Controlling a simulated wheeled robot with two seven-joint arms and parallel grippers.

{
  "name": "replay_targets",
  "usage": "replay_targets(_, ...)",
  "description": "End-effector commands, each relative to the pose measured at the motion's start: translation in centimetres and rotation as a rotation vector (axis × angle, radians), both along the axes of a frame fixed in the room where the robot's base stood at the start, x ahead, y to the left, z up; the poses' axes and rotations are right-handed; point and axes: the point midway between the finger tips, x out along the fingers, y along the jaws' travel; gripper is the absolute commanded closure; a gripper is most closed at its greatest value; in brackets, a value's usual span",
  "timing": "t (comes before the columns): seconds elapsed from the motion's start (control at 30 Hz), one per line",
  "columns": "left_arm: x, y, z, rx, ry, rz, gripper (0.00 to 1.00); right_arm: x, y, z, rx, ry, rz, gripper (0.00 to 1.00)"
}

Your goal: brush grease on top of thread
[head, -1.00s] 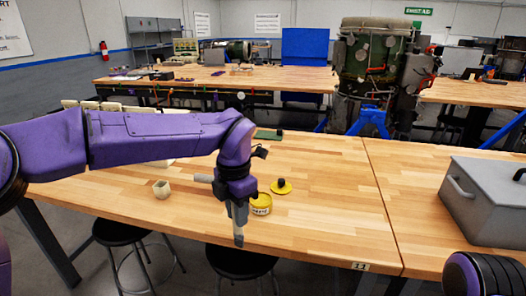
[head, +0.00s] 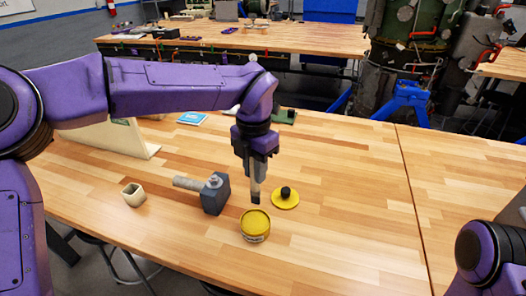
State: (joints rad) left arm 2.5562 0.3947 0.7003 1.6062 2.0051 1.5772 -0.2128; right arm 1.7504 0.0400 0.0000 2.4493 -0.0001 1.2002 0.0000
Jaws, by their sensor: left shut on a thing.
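My left gripper (head: 256,168) is shut on a slim brush (head: 255,190), which points down with its dark tip just above and behind the grease tin. The yellow grease tin (head: 255,230) stands open on the table, with yellow showing at its top. Its likely lid, a yellow disc with a black knob (head: 285,199), lies to the right. A dark grey block with a light grey shaft (head: 214,194) lies left of the tin. I cannot make out a thread on it. My right gripper is not in view; a part of my right arm shows at lower right.
A small pale cup (head: 133,195) stands at left on the wooden table (head: 340,170). A beige stand (head: 120,137), a blue-and-white item (head: 192,118) and a green item (head: 284,116) are farther back. The table is clear to the right.

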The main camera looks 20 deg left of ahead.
Motion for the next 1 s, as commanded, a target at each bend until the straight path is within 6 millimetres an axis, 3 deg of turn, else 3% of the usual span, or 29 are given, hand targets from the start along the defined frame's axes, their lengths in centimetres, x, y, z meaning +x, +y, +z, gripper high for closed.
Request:
replay_targets(0.23,-1.1,-0.2,-0.9,-0.001,-0.011,-0.005,1.00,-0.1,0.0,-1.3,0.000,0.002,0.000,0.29)
replay_targets(0.6,0.1,-0.1,-6.0,0.000,0.001,-0.003,1.00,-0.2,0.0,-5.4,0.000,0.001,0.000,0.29)
replay_targets(1.0,0.1,0.0,-6.1,-0.001,0.001,-0.002,1.00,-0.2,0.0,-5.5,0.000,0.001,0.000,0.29)
